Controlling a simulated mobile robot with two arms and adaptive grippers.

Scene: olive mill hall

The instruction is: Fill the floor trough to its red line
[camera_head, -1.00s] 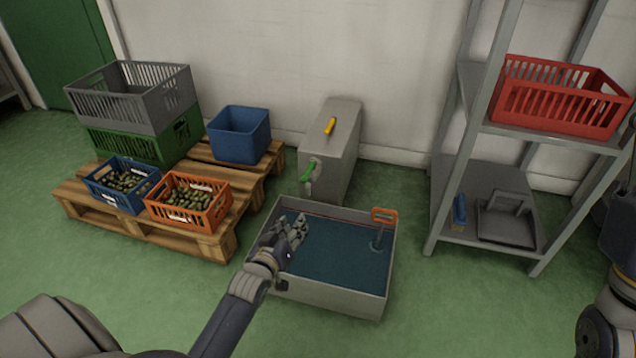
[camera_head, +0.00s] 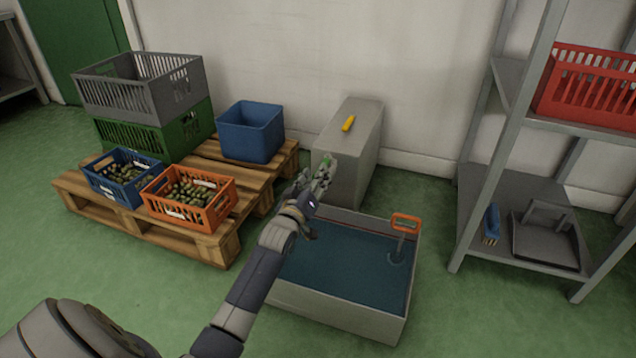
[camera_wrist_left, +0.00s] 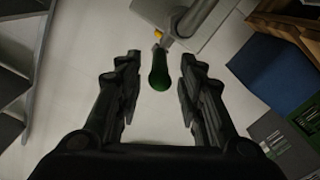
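The grey floor trough (camera_head: 338,311) holds dark blue water (camera_head: 345,265). A thin red line shows along its inner back wall, close above the water; my left arm hides the left part. An orange handle (camera_head: 405,222) on a thin stem stands in the water at the right. Behind the trough is a grey box unit (camera_head: 352,135) with a green tap lever (camera_head: 326,160) on its front. My left gripper (camera_head: 318,182) is at this lever. In the left wrist view the green lever (camera_wrist_left: 159,70) lies between the two spread fingers, apart from both. My right gripper is out of view.
A yellow handle (camera_head: 348,123) lies on top of the box unit. A wooden pallet (camera_head: 150,226) with several crates and a blue tub (camera_head: 250,132) stands left. A metal shelf (camera_head: 482,200) stands right. Green floor is free around the trough's front.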

